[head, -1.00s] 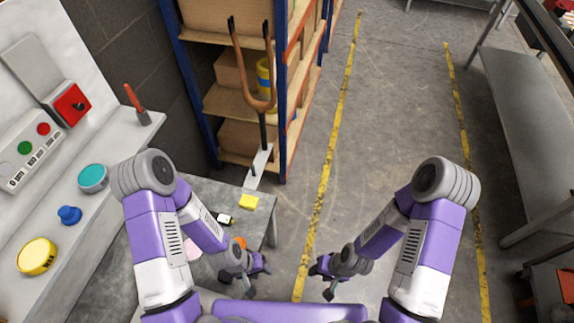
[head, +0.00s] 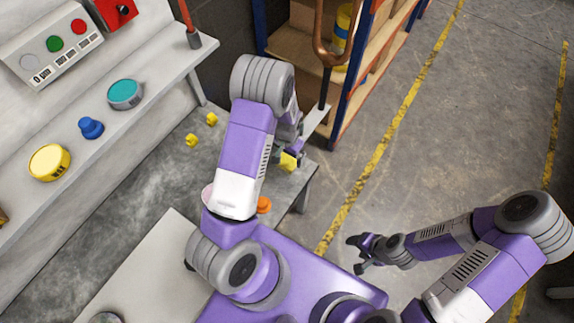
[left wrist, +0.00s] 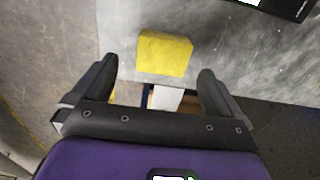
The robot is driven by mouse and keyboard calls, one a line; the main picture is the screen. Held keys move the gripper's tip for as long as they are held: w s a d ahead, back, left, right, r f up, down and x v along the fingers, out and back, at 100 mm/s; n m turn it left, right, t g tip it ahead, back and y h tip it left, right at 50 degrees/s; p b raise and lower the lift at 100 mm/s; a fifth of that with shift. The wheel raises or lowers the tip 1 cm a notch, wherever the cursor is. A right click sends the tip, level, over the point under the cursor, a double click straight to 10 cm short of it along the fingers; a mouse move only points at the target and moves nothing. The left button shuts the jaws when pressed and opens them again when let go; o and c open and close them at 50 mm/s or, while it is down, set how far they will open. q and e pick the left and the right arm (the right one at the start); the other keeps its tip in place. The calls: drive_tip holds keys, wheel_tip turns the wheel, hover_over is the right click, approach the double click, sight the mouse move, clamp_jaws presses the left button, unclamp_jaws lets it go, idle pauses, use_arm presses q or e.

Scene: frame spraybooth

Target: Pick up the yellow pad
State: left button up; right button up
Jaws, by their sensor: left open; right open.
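The yellow pad (head: 288,163) lies near the edge of the grey table, partly hidden by my left gripper (head: 293,154) in the head view. In the left wrist view the pad (left wrist: 164,53) is a worn yellow block just ahead of my left gripper (left wrist: 156,68). The fingers are open, one to each side of the pad's line, with nothing between them that I can see held. My right gripper (head: 359,254) is open and empty over the floor, away from the table.
An orange object (head: 264,205) sits on the table beside my left arm. Two small yellow pieces (head: 191,140) (head: 212,119) lie further left. A ledge holds a yellow tin (head: 49,162), a blue knob (head: 91,128) and a teal lid (head: 125,94). A shelf (head: 375,75) stands behind the table.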

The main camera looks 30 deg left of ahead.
sight(287, 161)
use_arm(q)
drive_tip(key=f, duration=0.2)
drive_tip(key=f+b, duration=0.1)
drive_tip(key=f, duration=0.1)
drive_tip(key=f+b, duration=0.1)
drive_tip(key=f, duration=0.1)
drive_tip(key=shift+w+a, duration=0.15)
drive_tip(key=shift+a, duration=0.1)
drive_tip(key=c, duration=0.9)
drive_tip(key=shift+o, duration=0.2)
wheel_tip(287, 161, up, 10)
drive_tip(key=p, duration=0.3)
